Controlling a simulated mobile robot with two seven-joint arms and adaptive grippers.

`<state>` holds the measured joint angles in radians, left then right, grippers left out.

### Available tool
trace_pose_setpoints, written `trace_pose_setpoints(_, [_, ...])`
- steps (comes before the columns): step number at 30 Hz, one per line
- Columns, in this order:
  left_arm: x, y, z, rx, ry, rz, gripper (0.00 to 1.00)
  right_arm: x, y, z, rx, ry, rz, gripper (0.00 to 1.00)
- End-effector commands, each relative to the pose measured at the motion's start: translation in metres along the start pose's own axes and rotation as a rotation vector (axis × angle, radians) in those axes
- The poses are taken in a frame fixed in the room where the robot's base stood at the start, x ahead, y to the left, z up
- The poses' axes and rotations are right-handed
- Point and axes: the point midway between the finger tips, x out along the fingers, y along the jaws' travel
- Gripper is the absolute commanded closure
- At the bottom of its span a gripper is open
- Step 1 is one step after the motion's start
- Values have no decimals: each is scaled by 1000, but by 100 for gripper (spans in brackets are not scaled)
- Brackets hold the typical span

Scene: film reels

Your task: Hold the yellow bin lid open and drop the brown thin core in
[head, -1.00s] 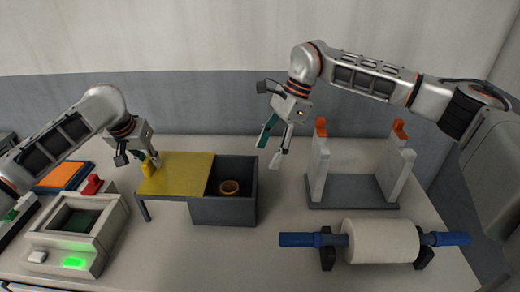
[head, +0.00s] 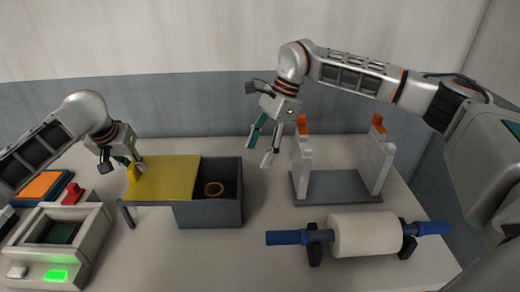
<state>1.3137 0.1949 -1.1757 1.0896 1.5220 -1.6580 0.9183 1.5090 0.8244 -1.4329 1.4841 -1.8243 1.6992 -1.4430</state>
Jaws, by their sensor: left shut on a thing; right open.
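The yellow bin lid (head: 165,180) lies level, slid to the left, so the right part of the grey bin (head: 208,213) is uncovered. My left gripper (head: 133,169) is shut on the lid's yellow handle (head: 132,175) at its left end. The brown thin core (head: 214,189), a ring, is inside the bin's open part; whether it touches the floor is hard to tell. My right gripper (head: 264,145) is open and empty, above and to the right of the bin.
A grey stand with two white, orange-tipped posts (head: 340,187) is at the right. A white roll on a blue rod (head: 365,234) lies before it. A device with a green light (head: 55,250) and an orange pad (head: 42,186) are at the left.

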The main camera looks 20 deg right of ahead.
Motion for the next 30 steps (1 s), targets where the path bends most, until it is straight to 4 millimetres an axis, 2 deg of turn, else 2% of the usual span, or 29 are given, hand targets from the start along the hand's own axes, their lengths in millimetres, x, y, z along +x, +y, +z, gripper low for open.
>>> trace_pose_setpoints(30, [-1,32,-1,-1,3,-1,100,0,0,0,0,0,0,40])
